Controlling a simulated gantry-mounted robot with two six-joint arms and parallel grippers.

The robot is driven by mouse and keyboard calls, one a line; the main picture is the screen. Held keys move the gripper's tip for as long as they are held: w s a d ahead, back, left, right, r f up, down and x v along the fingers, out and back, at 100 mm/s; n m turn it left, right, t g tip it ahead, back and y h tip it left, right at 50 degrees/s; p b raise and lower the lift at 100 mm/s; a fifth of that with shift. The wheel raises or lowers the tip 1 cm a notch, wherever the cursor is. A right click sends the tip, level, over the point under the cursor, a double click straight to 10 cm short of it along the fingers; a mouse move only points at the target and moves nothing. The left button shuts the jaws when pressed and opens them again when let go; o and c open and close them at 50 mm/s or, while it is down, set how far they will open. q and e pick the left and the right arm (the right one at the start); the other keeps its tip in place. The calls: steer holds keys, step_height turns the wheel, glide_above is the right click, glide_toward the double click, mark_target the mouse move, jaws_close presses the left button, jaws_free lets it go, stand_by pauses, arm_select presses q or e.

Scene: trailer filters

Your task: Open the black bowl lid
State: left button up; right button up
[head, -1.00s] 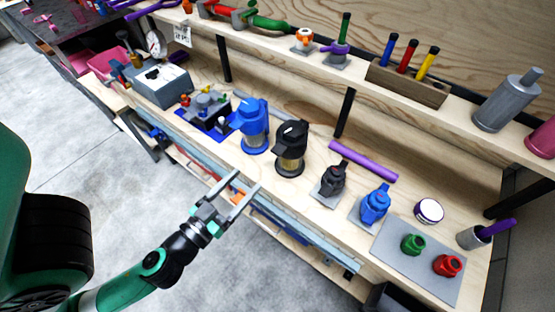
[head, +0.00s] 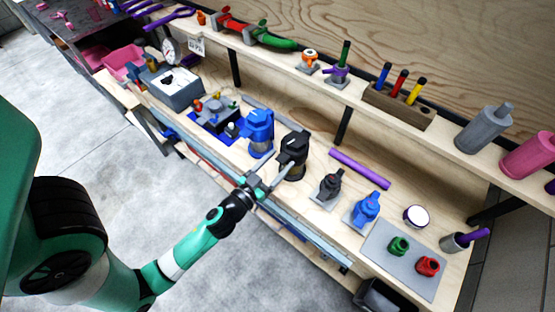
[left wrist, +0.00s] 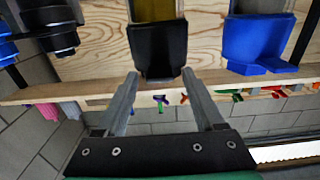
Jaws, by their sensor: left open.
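The black bowl (head: 292,168) stands upright on the bench, a clear yellowish body under a black lid (head: 294,145). In the left wrist view, which looks inverted, the black lid (left wrist: 158,50) is near the middle with part of the yellowish body (left wrist: 152,9) above it. My left gripper (head: 268,174) is at the bench's front edge, just in front and left of the black bowl. Its fingers are open, and in the left wrist view the fingertips (left wrist: 162,74) point at the lid, one toward each side. I cannot tell whether they touch it. My right gripper is not in view.
A blue bowl (head: 259,130) stands close to the left of the black one. A small black fitting (head: 329,186) and a blue fitting (head: 366,207) stand to the right. A purple rod (head: 360,168) lies behind them. A shelf (head: 330,90) runs above the bench.

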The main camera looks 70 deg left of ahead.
arm_select(q)
steer(key=shift+c, duration=0.2)
jaws_close()
stand_by(1.1)
